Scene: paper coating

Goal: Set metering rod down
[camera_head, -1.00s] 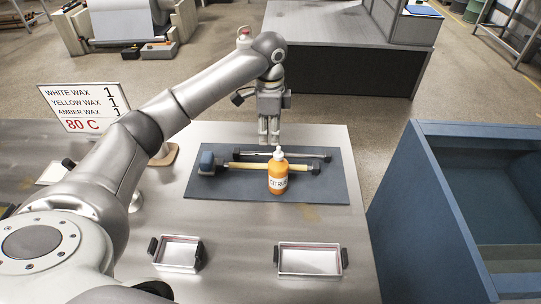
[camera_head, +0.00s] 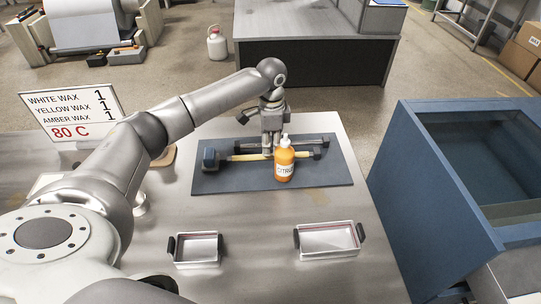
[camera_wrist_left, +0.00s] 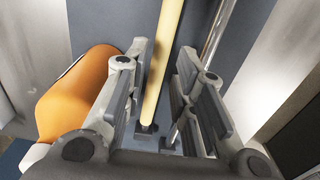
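The metering rod, a thin shiny metal rod (camera_head: 302,143), lies along the far part of the blue-grey mat (camera_head: 330,178). In the left wrist view the metal rod (camera_wrist_left: 214,38) runs below the right-hand finger, partly hidden by it. A tool with a pale yellow shaft (camera_head: 246,157) and blue head lies in front, nearly parallel; its shaft (camera_wrist_left: 162,60) shows between my fingers. My left gripper (camera_head: 270,150) points down low over both. Its fingers (camera_wrist_left: 160,75) are apart, with nothing clamped. Whether they touch anything I cannot tell. My right gripper is not in view.
An orange bottle (camera_head: 285,164) stands on the mat close to my left gripper. Two shallow trays (camera_head: 198,262) (camera_head: 328,252) sit nearer me on the metal table. A sign (camera_head: 72,112) stands left, and a blue bin (camera_head: 440,200) stands right.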

